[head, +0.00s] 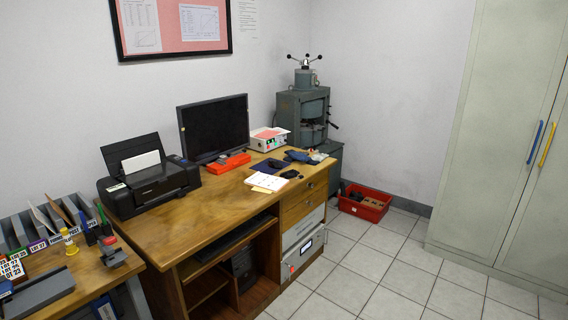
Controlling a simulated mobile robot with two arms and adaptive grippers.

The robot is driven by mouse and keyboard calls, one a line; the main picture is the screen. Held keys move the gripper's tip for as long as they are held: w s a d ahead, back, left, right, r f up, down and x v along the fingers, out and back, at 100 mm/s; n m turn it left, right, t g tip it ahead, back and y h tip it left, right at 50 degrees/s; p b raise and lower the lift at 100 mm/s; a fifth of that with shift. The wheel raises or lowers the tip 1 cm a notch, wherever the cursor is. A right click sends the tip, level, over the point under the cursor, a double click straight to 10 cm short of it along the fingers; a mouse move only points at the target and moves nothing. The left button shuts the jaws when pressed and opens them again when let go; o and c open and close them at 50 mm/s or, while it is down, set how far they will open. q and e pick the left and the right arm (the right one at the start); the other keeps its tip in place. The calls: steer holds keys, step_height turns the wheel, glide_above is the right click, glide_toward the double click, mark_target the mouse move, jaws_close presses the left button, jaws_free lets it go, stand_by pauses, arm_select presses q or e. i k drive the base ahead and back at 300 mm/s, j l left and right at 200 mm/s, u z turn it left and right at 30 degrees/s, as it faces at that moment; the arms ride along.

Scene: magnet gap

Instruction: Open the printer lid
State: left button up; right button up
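The black printer (150,188) stands on the left end of the wooden desk. A dark panel (131,148) stands tilted up at its back, with white paper (141,163) leaning against it. I cannot tell whether this panel is the lid or a paper support. The top of the body in front of the paper looks closed. Neither of my grippers shows in the head view.
The wooden desk (190,215) has clear room in front of the printer. A monitor (214,128), an orange-red item (229,164) and papers (273,181) lie to the right. A cluttered bench (75,292) is at lower left. A red crate (364,203) sits on the tiled floor.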

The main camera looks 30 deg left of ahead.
mark_target(160, 173)
steer(key=i+u, duration=0.2)
steer(key=i, duration=0.35)
steer(key=i+l+u, duration=0.15)
steer(key=i, duration=0.4)
steer(key=i+l+u, duration=0.2)
steer(key=i, duration=0.35)
